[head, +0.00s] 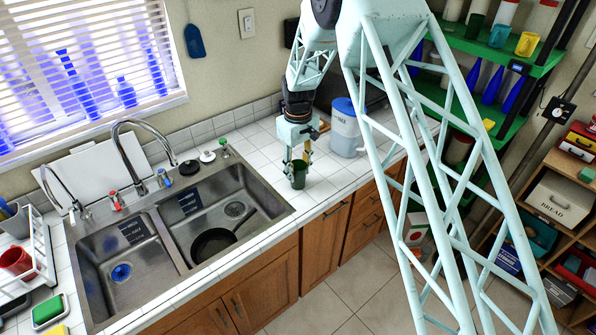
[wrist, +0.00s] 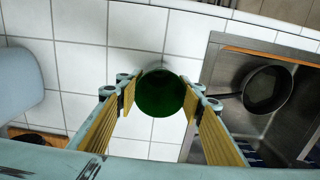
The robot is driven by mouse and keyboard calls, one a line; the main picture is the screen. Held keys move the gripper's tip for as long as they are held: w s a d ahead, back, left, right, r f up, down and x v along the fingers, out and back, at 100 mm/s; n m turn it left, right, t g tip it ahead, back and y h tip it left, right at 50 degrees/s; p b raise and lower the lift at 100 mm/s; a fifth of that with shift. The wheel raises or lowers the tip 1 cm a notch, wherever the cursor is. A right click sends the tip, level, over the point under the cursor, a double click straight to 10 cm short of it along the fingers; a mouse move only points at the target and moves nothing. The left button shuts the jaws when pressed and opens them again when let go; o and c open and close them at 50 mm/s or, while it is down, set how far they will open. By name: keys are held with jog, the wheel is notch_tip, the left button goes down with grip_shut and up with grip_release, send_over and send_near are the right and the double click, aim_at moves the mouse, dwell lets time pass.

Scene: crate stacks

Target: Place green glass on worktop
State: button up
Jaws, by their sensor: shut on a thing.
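The green glass (head: 299,177) is at the white tiled worktop (head: 322,191), just right of the sink. It stands upright, but I cannot tell whether its base touches the tiles. My gripper (head: 298,164) points down from above and is shut on the glass. In the wrist view the glass (wrist: 162,92) sits between the two yellow-padded fingers (wrist: 160,88), with white tiles (wrist: 80,75) behind it.
The steel sink (head: 262,208) lies to the left, with a black pan (head: 213,243) in its right basin. A white and blue container (head: 345,130) stands behind and right of the glass. Tiles in front of the glass are clear.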

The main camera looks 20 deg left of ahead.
jog(key=shift+f, duration=0.15)
jog(key=o, duration=0.9)
jog(key=shift+o, duration=0.2)
jog(key=shift+r, duration=0.2)
notch_tip(320, 180, up, 12)
jog(key=shift+b, duration=0.4)
dwell(0.5)
